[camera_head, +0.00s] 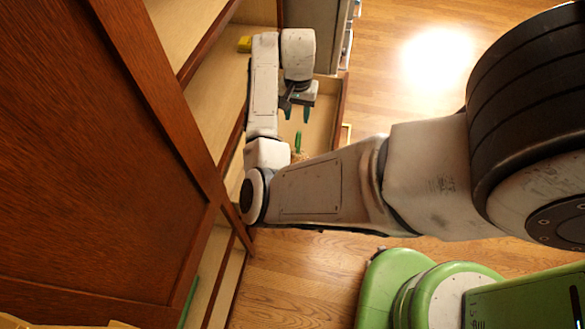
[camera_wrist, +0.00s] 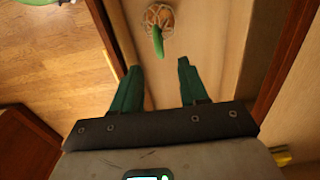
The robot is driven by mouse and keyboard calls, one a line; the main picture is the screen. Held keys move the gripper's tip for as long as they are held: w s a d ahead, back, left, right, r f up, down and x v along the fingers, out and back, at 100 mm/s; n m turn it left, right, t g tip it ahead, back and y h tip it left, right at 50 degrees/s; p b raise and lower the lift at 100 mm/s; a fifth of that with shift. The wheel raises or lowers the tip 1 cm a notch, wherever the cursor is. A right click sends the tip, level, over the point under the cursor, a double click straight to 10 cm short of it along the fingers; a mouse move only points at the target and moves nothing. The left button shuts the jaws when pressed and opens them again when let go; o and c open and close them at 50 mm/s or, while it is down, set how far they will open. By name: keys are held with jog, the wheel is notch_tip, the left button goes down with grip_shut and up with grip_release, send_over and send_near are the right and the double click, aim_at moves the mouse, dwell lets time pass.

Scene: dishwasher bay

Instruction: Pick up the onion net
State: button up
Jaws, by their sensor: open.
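The onion net (camera_wrist: 156,16) is a pale mesh around a brownish onion, with a green elongated part (camera_wrist: 158,42) pointing toward my gripper in the wrist view. It lies on the light wooden bottom of an open drawer (camera_wrist: 205,25). In the head view the net (camera_head: 299,156) is partly hidden behind my arm, and its green part stands out above it. My gripper (camera_wrist: 158,66) is open and empty, its two dark green fingers apart. The green part lies just beyond the fingertips, between their lines, and nothing is held. The gripper also shows in the head view (camera_head: 296,113).
The drawer's side wall (camera_head: 336,115) stands right of my gripper. A large dark wooden panel (camera_head: 90,150) fills the left. A yellow object (camera_head: 244,44) lies on the pale surface beyond my arm. The wooden floor (camera_head: 400,90) at the right is open.

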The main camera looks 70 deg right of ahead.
aim_at(298, 133)
notch_tip(298, 133, down, 3)
jog(key=shift+s+d+f, duration=0.1)
jog(key=shift+f, duration=1.25)
jog(key=shift+s+d+f, duration=0.1)
jog(key=shift+f, duration=1.2)
grip_shut()
jog(key=shift+r, duration=0.1)
